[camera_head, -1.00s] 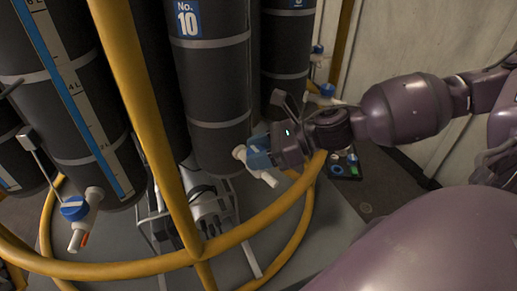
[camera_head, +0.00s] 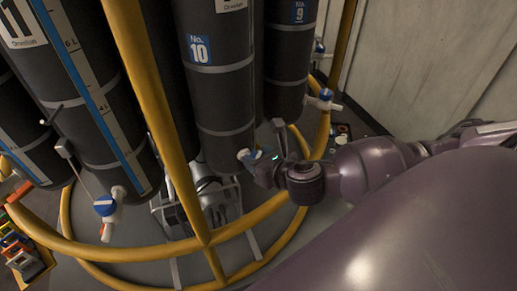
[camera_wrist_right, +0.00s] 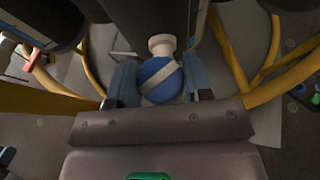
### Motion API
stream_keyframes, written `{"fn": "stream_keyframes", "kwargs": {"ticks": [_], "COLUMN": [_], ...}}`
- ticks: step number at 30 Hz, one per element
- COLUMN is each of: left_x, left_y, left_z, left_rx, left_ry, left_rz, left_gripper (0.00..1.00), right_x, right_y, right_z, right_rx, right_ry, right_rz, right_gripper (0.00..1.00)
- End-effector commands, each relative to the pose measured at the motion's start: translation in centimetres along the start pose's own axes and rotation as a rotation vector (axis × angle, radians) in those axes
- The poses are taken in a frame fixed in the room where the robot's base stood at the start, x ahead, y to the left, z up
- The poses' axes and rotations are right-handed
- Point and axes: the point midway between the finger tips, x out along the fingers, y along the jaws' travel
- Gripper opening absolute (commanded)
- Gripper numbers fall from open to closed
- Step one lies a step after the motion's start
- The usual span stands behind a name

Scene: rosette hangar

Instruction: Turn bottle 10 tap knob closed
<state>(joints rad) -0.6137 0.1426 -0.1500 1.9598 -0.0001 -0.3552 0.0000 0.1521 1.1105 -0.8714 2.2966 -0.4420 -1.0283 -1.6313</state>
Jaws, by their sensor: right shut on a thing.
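Bottle 10 (camera_head: 222,104) is a dark upright cylinder with grey bands and a blue "No. 10" label. Its tap, with a blue knob (camera_head: 244,154), is low on the bottle, partly hidden by my right gripper (camera_head: 255,163). In the right wrist view the round blue knob (camera_wrist_right: 155,88), crossed by a slanting pale bar, sits between the two fingers of my right gripper (camera_wrist_right: 160,84), which is shut on it. A white tap stem (camera_wrist_right: 162,45) shows beyond the knob. My left gripper is not in view.
Yellow frame tubes (camera_head: 151,80) cross in front of the bottles and ring their base. Bottle 9 (camera_head: 289,60) stands behind right, with its tap (camera_head: 325,98). Another bottle's blue-knobbed tap (camera_head: 106,205) is at left. A tray of coloured items (camera_head: 22,250) is lower left.

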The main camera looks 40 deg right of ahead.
Motion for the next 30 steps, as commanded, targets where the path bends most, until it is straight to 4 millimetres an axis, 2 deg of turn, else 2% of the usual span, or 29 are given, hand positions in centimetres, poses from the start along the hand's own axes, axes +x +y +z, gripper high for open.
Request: {"fn": "stream_keyframes", "kwargs": {"ticks": [4,15,30], "left_x": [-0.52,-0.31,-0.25], "left_y": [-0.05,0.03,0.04], "left_z": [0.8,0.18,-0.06], "left_rx": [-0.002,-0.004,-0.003], "left_ry": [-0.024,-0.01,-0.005], "left_rz": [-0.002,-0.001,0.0], "left_gripper": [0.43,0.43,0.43], "right_x": [-0.04,0.05,0.06], "right_y": [0.25,0.24,0.12], "right_z": [-0.08,-0.14,-0.09], "right_rx": [0.06,0.172,0.231], "right_ry": [0.004,0.003,0.002], "right_rz": [-0.127,-0.403,-0.559], "right_gripper": [0.22,0.22,0.22]}}
